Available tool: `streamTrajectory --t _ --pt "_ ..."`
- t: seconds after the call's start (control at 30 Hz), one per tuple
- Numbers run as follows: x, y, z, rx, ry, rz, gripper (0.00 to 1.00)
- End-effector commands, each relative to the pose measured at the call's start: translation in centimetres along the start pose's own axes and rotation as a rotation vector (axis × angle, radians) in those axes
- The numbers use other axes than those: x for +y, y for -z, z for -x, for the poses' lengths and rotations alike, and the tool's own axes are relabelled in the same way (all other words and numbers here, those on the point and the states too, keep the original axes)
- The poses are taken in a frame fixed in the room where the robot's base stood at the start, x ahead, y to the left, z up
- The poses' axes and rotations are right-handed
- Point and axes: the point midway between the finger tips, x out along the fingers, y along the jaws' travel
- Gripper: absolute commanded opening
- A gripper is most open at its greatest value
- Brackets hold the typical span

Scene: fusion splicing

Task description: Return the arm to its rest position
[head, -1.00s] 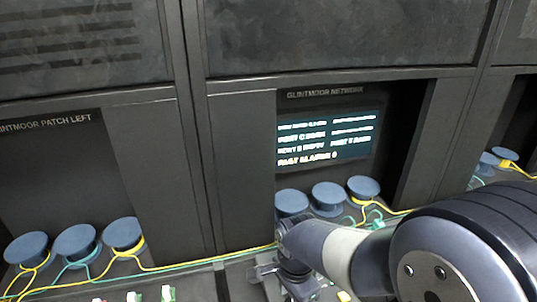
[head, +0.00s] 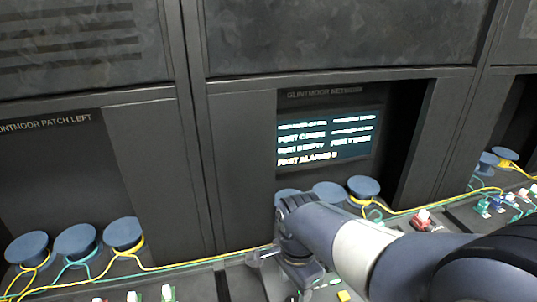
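My arm reaches in from the lower right of the head view and ends at the wrist near the lower middle. My gripper (head: 262,258) shows only in part at the end of the wrist, low over the console. Its fingertips are too small and hidden to tell open from shut, and I see nothing clearly held. The arm covers part of the console and part of the leftmost blue round cap in the middle bay.
A lit screen (head: 325,140) stands in the middle bay. Blue caps (head: 76,242) with yellow and teal cables sit along the console. A red block with a white top (head: 423,219) and small coloured connectors (head: 497,203) lie at right. A yellow piece (head: 344,296) is below the arm.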

Motion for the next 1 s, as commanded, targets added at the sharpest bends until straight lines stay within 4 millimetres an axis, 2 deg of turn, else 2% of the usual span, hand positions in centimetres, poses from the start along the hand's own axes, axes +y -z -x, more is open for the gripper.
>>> streamTrajectory --t 0.03,0.27,0.8,1.0 --pt "-0.1 0.0 1.2 0.001 0.006 0.000 0.53" --pt "-0.1 0.0 5.8 0.001 0.006 0.001 0.53" --pt "0.2 0.0 -5.3 -0.002 -0.008 0.001 0.53" --pt "0.0 0.0 -5.2 0.000 0.000 0.159 0.53"
